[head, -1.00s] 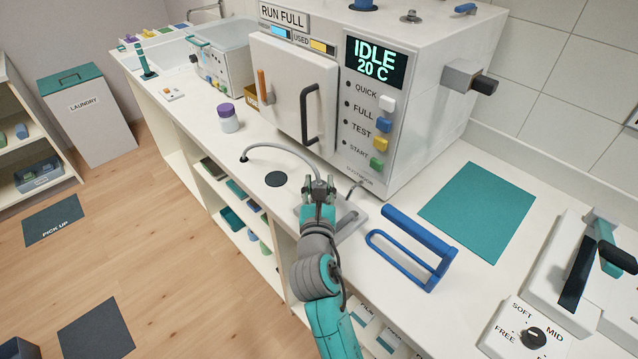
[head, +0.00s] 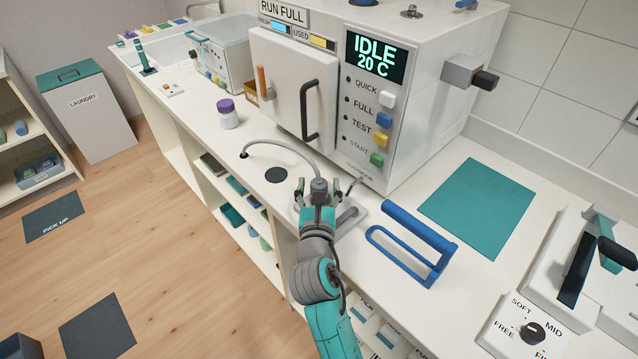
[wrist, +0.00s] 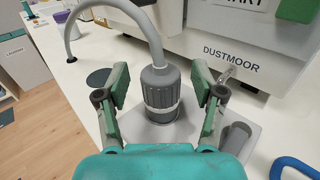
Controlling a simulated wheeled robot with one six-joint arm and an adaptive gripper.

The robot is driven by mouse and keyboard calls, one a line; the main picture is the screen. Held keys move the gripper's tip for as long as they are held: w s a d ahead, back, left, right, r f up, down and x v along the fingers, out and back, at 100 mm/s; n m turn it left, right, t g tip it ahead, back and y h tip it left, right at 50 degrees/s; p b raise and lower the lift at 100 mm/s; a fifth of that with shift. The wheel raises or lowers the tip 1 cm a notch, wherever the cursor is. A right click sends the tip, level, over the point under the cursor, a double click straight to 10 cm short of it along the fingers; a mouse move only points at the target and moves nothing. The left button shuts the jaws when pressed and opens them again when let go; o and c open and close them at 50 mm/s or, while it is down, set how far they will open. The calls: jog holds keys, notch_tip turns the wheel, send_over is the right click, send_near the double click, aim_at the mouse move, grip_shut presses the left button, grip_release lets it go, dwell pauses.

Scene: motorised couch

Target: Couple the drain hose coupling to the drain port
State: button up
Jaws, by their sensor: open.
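The drain hose coupling (head: 319,187) is a dark grey ribbed cylinder, upright at the end of a grey hose. In the wrist view the coupling (wrist: 160,88) has a pale ring near its lower end. It stands over a light grey plate (wrist: 190,125) on the counter. My gripper (head: 318,190) is open, with one green finger on each side of the coupling. In the wrist view, gaps show between the coupling and both fingers. The drain port is not clearly seen; I cannot tell whether it lies under the coupling.
The hose (head: 280,146) arches from a hole in the counter. A grey slanted cylinder (wrist: 235,137) sits at the plate's right. A blue handled frame (head: 415,245) lies to the right. The white machine (head: 420,100) stands behind. A teal mat (head: 478,207) is clear.

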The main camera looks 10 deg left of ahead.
jog(key=s+d, duration=0.1)
jog(key=s, duration=1)
jog(key=shift+d, duration=0.2)
